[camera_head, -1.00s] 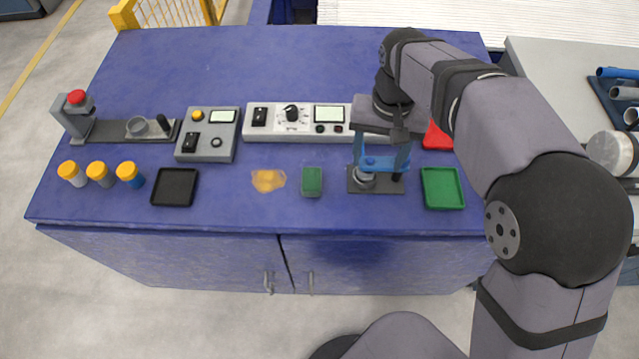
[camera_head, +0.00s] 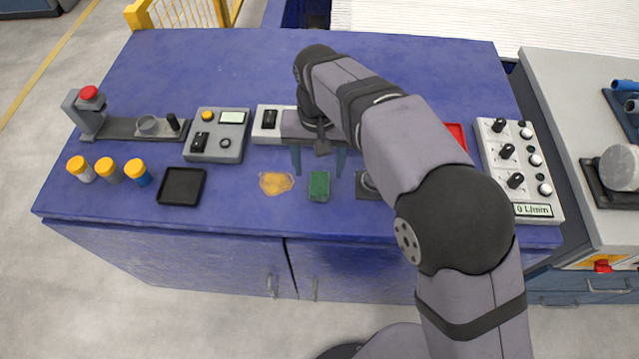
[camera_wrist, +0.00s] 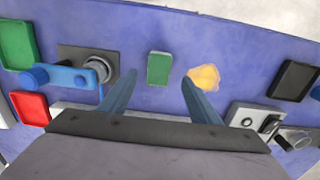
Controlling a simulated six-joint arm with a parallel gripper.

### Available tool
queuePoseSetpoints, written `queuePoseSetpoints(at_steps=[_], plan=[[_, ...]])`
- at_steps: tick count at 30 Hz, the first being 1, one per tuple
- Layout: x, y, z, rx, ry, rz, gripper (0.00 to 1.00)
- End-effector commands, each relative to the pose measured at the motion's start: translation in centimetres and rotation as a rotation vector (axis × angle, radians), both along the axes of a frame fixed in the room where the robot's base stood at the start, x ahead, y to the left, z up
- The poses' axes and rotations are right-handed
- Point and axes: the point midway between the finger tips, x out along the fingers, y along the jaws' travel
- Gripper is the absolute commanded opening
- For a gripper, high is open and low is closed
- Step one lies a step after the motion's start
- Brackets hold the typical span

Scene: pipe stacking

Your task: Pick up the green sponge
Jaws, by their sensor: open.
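The green sponge (camera_head: 319,185) is a small dark green block lying on the blue table near its front edge. In the wrist view it (camera_wrist: 160,68) lies ahead of my fingers, between their lines and apart from both. My gripper (camera_head: 319,172) is open and empty, with its fingers pointing down just behind the sponge in the head view. In the wrist view my gripper (camera_wrist: 161,98) shows both fingers spread wide.
A yellow-orange spill (camera_head: 277,183) lies just left of the sponge. A grey fixture (camera_head: 366,186) stands to its right; the wrist view shows a blue wrench-like part (camera_wrist: 62,76) there. A black tray (camera_head: 182,186) and yellow-capped bottles (camera_head: 109,168) stand further left.

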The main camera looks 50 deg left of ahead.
Motion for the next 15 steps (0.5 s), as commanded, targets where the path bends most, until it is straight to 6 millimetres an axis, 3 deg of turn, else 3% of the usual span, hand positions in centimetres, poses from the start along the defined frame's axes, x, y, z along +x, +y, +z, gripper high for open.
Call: queuePoseSetpoints(at_steps=[15], plan=[[0.2, -0.1, -5.0, -0.003, 0.001, 0.000, 0.57]])
